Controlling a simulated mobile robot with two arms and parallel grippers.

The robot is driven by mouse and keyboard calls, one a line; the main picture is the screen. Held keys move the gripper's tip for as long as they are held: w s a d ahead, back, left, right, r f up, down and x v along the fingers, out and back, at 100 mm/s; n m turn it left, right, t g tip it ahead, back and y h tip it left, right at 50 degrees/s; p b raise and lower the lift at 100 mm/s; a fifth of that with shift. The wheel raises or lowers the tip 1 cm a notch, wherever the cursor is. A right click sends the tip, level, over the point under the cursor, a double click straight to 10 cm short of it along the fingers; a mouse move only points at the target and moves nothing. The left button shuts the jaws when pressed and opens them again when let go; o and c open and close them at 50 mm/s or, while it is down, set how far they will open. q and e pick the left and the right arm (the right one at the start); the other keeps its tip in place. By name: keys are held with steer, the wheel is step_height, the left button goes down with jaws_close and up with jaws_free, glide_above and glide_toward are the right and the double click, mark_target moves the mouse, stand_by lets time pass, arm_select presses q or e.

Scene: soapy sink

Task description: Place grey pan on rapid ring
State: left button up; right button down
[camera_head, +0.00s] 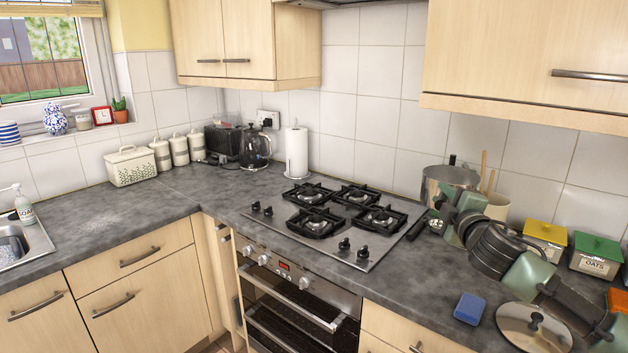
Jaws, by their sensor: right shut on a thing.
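The grey pan (449,180) is a steel pot at the back right of the worktop, partly hidden behind my right gripper. The hob (270,222) is to the left of the pan, with several black-grated gas rings, such as the front left ring (315,222) and front right ring (380,219). I cannot tell which is the rapid ring. The rings are empty. My left gripper is not in view.
A lid (533,328) and a blue sponge (469,308) lie on the worktop at front right. Yellow (546,232) and green-lidded (597,251) tins stand behind my right arm. A paper towel roll (297,153) and glass kettle (255,149) stand behind the hob's left side.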

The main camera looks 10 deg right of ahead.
steer(key=s+a+f+n+y, duration=0.15)
steer(key=s+a+f, duration=0.25)
steer(key=a+f, duration=0.4)
steer(key=s+a+f+n+y, duration=0.1)
steer(key=s+a+f+y, duration=0.25)
steer(key=a+f, duration=0.45)
steer(key=s+a+f+h, duration=0.1)
steer(key=s+a, duration=0.3)
steer(key=s, duration=0.8)
steer(key=s+a+f+h, duration=0.1)
steer(key=s+a+f, duration=0.1)
steer(key=s, duration=1.1)
steer(key=shift+a+f, duration=0.15)
steer(key=shift+a, duration=0.75)
steer(key=shift+s+a+m, duration=0.1)
steer(key=shift+s+m, duration=0.05)
steer(key=shift+m, duration=0.1)
steer(key=shift+f, duration=0.1)
